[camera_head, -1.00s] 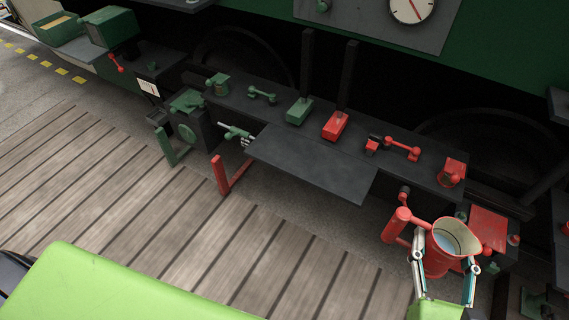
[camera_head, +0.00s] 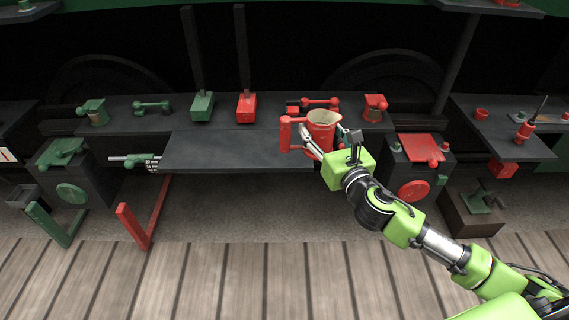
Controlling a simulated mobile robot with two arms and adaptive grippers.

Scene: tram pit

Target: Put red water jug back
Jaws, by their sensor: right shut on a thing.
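The red water jug (camera_head: 322,129) has a pale rim and a red handle on its left side. It is upright, at the right end of the dark grey shelf. My right gripper (camera_head: 322,141) is shut around the jug, its fingers at the jug's sides. The arm reaches in from the lower right. I cannot tell whether the jug's base touches the shelf. The dark shelf (camera_head: 230,150) in front of the bench is bare to the left of the jug. My left gripper is not in view.
Behind the jug on the bench stand a red lever part (camera_head: 320,103) and a red cup-like fitting (camera_head: 375,107). Further left are red (camera_head: 246,107) and green (camera_head: 202,106) lever blocks. A dark box with a red lid (camera_head: 422,148) stands right. Wooden planks (camera_head: 220,285) lie open in front.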

